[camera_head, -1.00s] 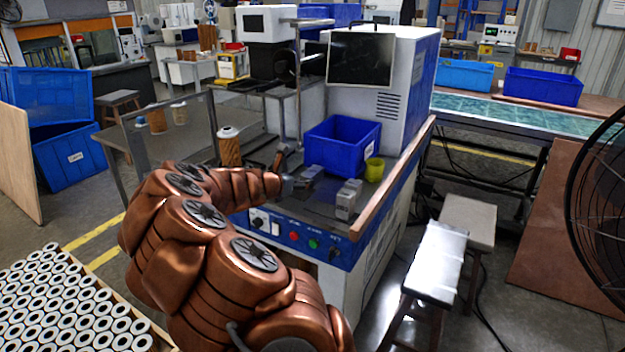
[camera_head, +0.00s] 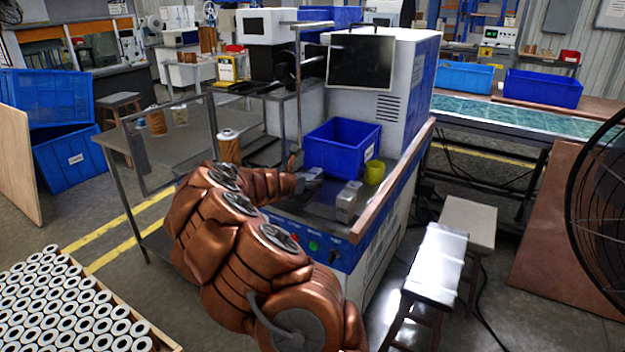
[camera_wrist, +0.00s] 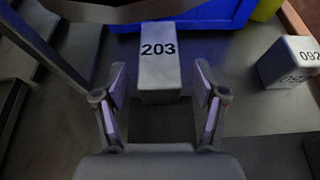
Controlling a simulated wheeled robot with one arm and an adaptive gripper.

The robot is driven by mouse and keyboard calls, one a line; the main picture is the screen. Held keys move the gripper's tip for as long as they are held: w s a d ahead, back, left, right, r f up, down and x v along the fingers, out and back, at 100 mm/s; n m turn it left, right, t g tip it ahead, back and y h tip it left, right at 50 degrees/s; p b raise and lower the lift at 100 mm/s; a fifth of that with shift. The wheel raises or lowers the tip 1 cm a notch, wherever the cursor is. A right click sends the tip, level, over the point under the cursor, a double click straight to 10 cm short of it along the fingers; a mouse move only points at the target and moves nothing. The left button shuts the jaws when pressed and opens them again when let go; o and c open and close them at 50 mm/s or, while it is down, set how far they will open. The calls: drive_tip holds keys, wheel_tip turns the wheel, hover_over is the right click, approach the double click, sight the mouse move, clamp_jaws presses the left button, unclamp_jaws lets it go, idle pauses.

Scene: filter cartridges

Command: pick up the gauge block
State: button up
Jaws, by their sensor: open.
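A grey gauge block marked 203 (camera_wrist: 160,62) stands straight ahead of my gripper (camera_wrist: 160,85) in the wrist view. The two fingers are spread on either side of its near end, with a gap at each side. I cannot tell how far the fingertips overlap it. A second grey block, marked 092 (camera_wrist: 288,62), stands apart to the right. In the head view it shows as a block (camera_head: 346,203) on the machine's worktop, right of my gripper (camera_head: 310,182). There my gripper and the 203 block are small and hard to separate.
A blue bin (camera_head: 341,148) stands just behind the blocks; its side also shows in the wrist view (camera_wrist: 225,15). A yellow-green cup (camera_head: 375,171) stands to its right. A wooden rail (camera_head: 397,180) edges the worktop on the right. A monitor (camera_head: 361,62) hangs above.

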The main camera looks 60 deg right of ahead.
drive_tip(key=shift+c, duration=0.2)
clamp_jaws()
idle(0.4)
